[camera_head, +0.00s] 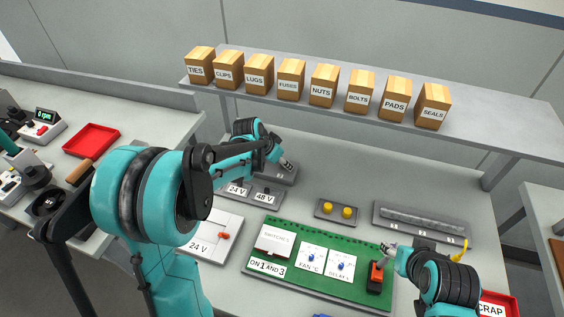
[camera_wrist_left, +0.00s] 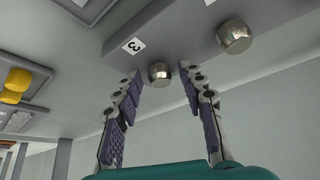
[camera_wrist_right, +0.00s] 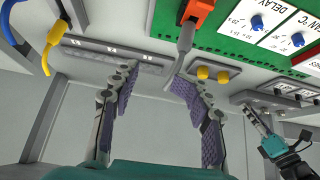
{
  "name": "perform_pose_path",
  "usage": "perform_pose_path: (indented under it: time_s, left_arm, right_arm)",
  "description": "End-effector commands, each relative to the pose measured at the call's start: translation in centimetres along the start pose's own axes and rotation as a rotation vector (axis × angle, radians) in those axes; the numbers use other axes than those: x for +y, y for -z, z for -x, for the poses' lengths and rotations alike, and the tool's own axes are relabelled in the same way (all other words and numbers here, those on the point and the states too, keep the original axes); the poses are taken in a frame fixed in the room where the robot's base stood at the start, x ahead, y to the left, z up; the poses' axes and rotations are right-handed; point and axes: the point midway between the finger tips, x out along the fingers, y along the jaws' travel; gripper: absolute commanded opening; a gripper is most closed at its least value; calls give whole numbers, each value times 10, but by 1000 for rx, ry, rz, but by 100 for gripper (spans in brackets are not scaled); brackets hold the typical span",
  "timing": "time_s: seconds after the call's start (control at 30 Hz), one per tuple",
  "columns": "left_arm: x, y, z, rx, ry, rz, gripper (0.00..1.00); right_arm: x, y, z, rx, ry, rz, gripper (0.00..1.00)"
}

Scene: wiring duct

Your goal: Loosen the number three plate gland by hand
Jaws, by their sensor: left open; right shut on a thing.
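The number three plate gland (camera_wrist_left: 160,73) is a round, shiny metal dome under a grey plate, beside a label "3" (camera_wrist_left: 133,46). In the left wrist view my left gripper (camera_wrist_left: 160,85) is open, with one finger on each side of the gland; I cannot tell whether they touch it. In the head view the left gripper (camera_head: 287,165) is at a grey box (camera_head: 284,177) at the back of the bench. My right gripper (camera_head: 388,249) is at the front right, shut on the grey lever (camera_wrist_right: 184,48) of an orange switch (camera_head: 376,278).
A second metal gland (camera_wrist_left: 235,36) sits beside the first. The green board (camera_head: 312,281) with switches fills the front bench. Two yellow knobs (camera_head: 347,212) and a grey strip (camera_head: 425,221) lie behind it. A shelf of labelled boxes (camera_head: 323,86) hangs over the back.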

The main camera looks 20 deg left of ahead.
Motion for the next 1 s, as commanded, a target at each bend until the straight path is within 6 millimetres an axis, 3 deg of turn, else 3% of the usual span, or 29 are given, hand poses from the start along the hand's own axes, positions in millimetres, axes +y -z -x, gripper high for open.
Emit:
perform_pose_path:
  time_s: [0.13, 0.37, 0.47, 0.8, 1.0]
  left_arm:
    - [-2, 0, 0, 1, -59, -102, 40]
    - [-1, 0, 0, 1, -70, -124, 40]
    - [-1, 0, 0, 1, -70, -123, 64]
    - [-2, 0, 2, 1, -69, -122, 64]
    - [-4, 0, 29, 1, -69, -119, 64]
  right_arm:
    - [1, -2, -1, -2, -2, 1, 40]
    - [1, -2, -1, -2, -2, 1, 40]
    - [1, -2, -1, -2, -2, 1, 40]
    - [1, -2, -1, -3, -3, 1, 40]
    - [1, -2, -1, -2, -3, 1, 40]
